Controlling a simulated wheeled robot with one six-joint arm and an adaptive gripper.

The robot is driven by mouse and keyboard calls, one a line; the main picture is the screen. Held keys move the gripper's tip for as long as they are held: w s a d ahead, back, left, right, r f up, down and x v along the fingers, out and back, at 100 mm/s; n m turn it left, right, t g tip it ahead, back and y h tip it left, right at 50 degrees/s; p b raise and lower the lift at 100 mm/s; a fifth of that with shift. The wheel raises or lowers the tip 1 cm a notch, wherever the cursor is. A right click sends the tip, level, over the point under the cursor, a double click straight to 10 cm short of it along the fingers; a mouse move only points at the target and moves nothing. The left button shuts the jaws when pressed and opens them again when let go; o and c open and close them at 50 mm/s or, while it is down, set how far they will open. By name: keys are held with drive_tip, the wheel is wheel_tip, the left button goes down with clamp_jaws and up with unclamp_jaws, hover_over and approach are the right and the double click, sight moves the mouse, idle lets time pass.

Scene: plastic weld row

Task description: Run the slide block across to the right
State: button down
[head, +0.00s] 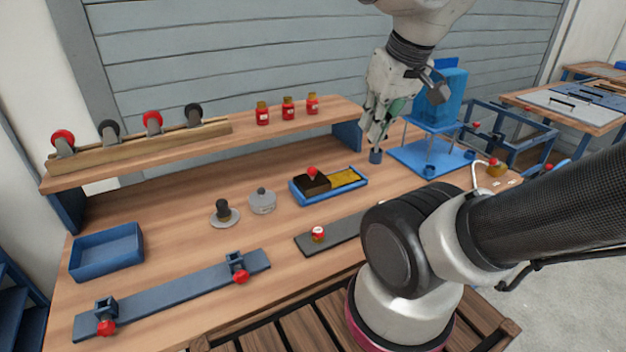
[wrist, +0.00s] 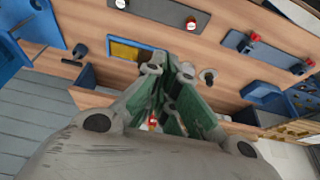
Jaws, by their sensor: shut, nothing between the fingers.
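A dark brown block with a red knob (head: 312,182) sits at the left end of a blue tray (head: 350,188); a yellow surface (head: 345,177) lies bare to its right. This fits the slide block. My gripper (head: 376,143) is shut and empty, pointing down behind and right of the tray, apart from the block. In the wrist view, the tray's yellow surface (wrist: 126,51) shows left of my gripper (wrist: 172,65). The fingers seem to cover the block there.
A blue stand (head: 430,155) is to the right. A dark rail with a red knob (head: 318,234) lies in front of the tray. A grey lidded pot (head: 262,202) stands left. The shelf (head: 215,140) runs behind.

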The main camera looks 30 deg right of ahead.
drive_tip(key=c, duration=2.2)
unclamp_jaws()
drive_tip(key=o, duration=0.4)
drive_tip(key=shift+c, duration=0.2)
drive_tip(key=o, duration=0.3)
drive_tip(key=shift+d+f, duration=0.1)
drive_tip(key=shift+f, duration=0.3)
drive_tip(key=o, duration=0.4)
drive_tip(key=w+f+g, duration=0.1)
drive_tip(key=w+f, duration=0.1)
drive_tip(key=w+f+g, duration=0.1)
drive_tip(key=shift+d+f+m+g, duration=0.25)
drive_tip(key=shift+d+m+g, duration=0.05)
drive_tip(key=shift+d+m, duration=0.1)
drive_tip(key=m+y, duration=0.2)
drive_tip(key=m, duration=0.4)
hover_over(313, 167)
drive_tip(key=d, duration=0.1)
drive_tip(key=s+d+f+x, duration=0.1)
drive_tip(key=s+d+x, duration=0.1)
drive_tip(key=x, duration=1.6)
drive_tip(key=shift+s, duration=0.3)
drive_tip(key=shift+c, duration=0.5)
